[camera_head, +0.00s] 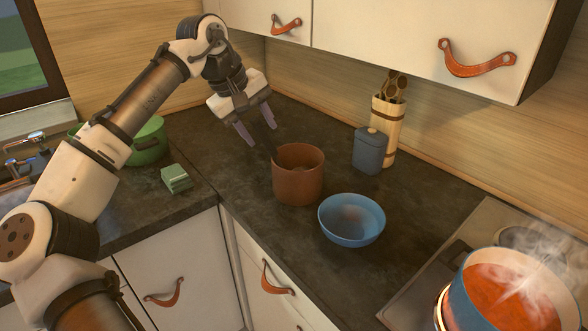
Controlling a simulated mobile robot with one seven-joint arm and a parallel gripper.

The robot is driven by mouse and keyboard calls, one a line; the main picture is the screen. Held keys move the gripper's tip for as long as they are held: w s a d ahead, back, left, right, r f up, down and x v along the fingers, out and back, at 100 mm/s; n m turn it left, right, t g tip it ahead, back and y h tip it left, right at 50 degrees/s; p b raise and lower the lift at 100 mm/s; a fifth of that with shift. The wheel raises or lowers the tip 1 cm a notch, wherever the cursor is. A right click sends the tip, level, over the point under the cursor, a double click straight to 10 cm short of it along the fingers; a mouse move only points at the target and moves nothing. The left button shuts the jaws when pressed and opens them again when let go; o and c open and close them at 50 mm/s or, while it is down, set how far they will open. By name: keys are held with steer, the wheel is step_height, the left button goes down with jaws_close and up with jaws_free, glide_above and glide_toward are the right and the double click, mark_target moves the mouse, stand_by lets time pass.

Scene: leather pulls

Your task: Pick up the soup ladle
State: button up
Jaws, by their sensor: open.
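A dark, slim handle (268,147) rises out of a brown round pot (298,188) on the counter and leans up to the left. It looks like the soup ladle's handle; its lower end is hidden inside the pot. My gripper (256,128) is above and to the left of the pot, pointing down. Its two purplish fingers are open and apart, with the upper end of the handle between or just behind them. I cannot tell whether a finger touches the handle.
A blue bowl (351,222) stands right of the pot. A blue lidded jar (369,152) and a wooden utensil holder (386,125) stand behind. A steaming pot of red soup (508,297) is on the stove at right. Green sponges (176,179) and a green pot (150,142) are left. Cabinets (375,35) hang above.

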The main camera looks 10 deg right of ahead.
steer(key=shift+x, duration=1.35)
steer(key=shift+w, duration=0.1)
jaws_close()
steer(key=shift+r, duration=0.1)
